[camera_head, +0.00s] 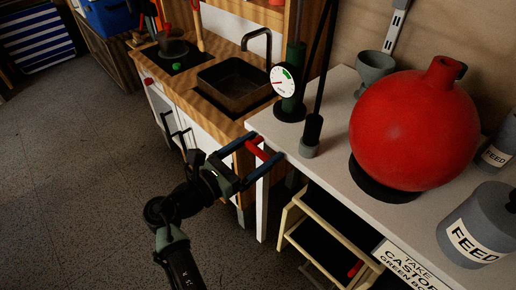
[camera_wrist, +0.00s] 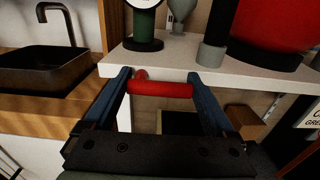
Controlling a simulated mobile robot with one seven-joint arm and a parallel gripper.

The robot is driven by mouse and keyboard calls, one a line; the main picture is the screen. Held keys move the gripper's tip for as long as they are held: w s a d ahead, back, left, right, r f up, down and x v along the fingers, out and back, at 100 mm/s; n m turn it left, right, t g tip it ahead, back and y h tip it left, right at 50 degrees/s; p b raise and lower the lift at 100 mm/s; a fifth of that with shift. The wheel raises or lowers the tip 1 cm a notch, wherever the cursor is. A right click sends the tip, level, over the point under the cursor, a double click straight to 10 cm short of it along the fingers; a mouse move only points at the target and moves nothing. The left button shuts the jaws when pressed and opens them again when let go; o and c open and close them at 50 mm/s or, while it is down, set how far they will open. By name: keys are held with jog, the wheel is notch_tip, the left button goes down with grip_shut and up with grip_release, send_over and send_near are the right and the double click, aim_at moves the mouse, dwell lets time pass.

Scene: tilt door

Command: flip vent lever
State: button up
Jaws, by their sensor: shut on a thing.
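A short red bar (camera_wrist: 160,89), apparently the vent lever's handle, lies crosswise between my gripper's fingers, near the front edge of the white counter. Its left end shows a short red stub bending up. The bar also shows in the head view (camera_head: 258,149). My gripper (camera_head: 257,154) has its two blue fingers pressed on the bar's two ends; they also show in the wrist view (camera_wrist: 160,84). What the bar is mounted on is hidden.
The white counter (camera_head: 330,135) bears a green post with a dial gauge (camera_head: 284,82), a thin black rod on a grey base (camera_head: 309,150), a large red round vessel (camera_head: 412,130) and grey feed cans (camera_head: 478,228). A wooden counter with a sink (camera_head: 235,83) adjoins it. A wooden rack (camera_head: 293,222) stands below.

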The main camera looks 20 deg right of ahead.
jog(key=shift+c, duration=0.8)
jog(key=shift+f+m, duration=0.1)
jog(key=shift+m, duration=0.2)
jog(key=m, duration=0.3)
jog(key=shift+f, duration=0.35)
jog(key=m+b, duration=0.1)
jog(key=m, duration=0.1)
jog(key=f+m, duration=0.1)
jog(key=m, duration=0.2)
jog(key=shift+w+a+f+b, duration=0.1)
jog(key=shift+w+f+b, duration=0.05)
jog(key=shift+b, duration=0.25)
jog(key=m+b, duration=0.2)
jog(key=m, duration=0.1)
jog(key=w+m+b, duration=0.1)
jog(key=m, duration=0.2)
jog(key=f+m+b, duration=0.1)
jog(key=m+b, duration=0.1)
jog(key=m, duration=0.1)
jog(key=shift+w+a+b, duration=0.2)
jog(key=shift+a+b, duration=0.05)
jog(key=shift+b, duration=0.1)
jog(key=shift+r+m, duration=0.1)
jog(key=shift+m, duration=0.2)
